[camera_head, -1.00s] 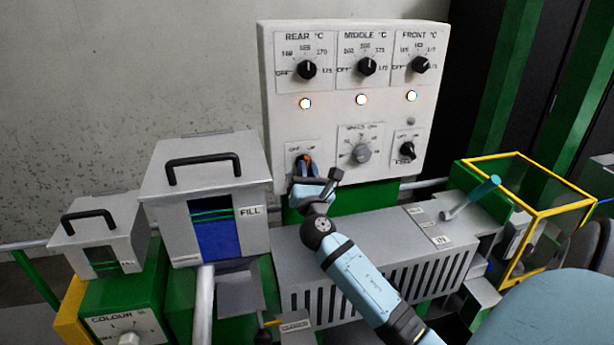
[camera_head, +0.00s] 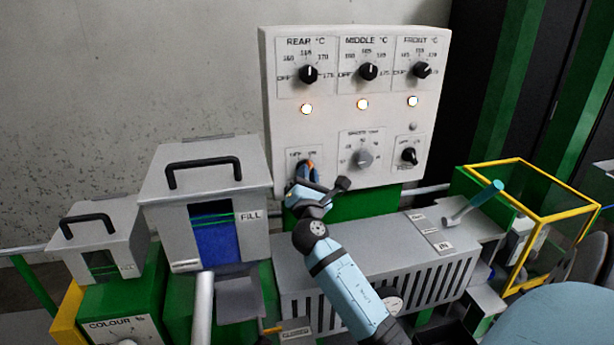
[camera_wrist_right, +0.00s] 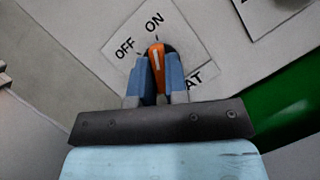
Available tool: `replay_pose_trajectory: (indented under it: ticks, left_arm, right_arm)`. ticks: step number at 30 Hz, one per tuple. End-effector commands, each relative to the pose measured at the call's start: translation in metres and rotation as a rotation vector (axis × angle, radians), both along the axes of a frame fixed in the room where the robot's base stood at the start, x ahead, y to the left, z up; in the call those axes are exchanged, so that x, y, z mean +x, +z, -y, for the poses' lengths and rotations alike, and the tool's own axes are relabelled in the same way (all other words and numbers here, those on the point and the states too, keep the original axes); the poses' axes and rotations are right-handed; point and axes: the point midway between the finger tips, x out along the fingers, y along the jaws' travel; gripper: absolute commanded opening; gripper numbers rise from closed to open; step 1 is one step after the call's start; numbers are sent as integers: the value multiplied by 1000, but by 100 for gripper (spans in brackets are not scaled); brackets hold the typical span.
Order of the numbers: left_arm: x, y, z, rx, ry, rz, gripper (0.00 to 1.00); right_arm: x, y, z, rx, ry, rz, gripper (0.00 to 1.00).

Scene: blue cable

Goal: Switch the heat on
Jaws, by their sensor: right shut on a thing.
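The heat switch (camera_wrist_right: 156,58) is an orange knob with a white pointer line, on a white plate (camera_wrist_right: 112,38) lettered OFF, ON and a partly hidden word ending in AT. My right gripper (camera_wrist_right: 155,85) is shut on this knob, with one blue finger on each side. In the wrist view the pointer line aims up towards ON. In the head view my right gripper (camera_head: 306,172) reaches the lower left of the white control panel (camera_head: 350,128) and covers most of the knob. My left gripper is not in view.
Three black temperature dials, the rear one (camera_head: 309,74) among them, sit above lit lamps (camera_head: 362,104). A grey dial (camera_head: 363,157) and a black switch (camera_head: 409,156) are to the right. A grey fill hopper (camera_head: 165,215) stands close on the left.

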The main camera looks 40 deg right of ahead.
Motion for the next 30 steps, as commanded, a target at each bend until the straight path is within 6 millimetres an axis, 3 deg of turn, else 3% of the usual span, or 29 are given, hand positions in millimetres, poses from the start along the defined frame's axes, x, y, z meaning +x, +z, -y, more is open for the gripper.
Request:
replay_pose_trajectory:
  ticks: [2, 3, 6, 17, 30]
  left_arm:
    - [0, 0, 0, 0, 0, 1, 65]
    - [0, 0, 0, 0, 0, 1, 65]
    - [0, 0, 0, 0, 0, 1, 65]
    - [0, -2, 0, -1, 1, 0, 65]
    - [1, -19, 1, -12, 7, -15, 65]
  right_arm:
    - [0, -1, 0, 4, 1, 0, 0]
    - [0, -1, 0, 4, 2, 1, 21]
    - [0, -1, 0, 3, 2, 0, 39]
    - [-5, -3, -4, 1, 2, 0, 39]
    - [-69, -36, -60, 4, 2, -2, 39]
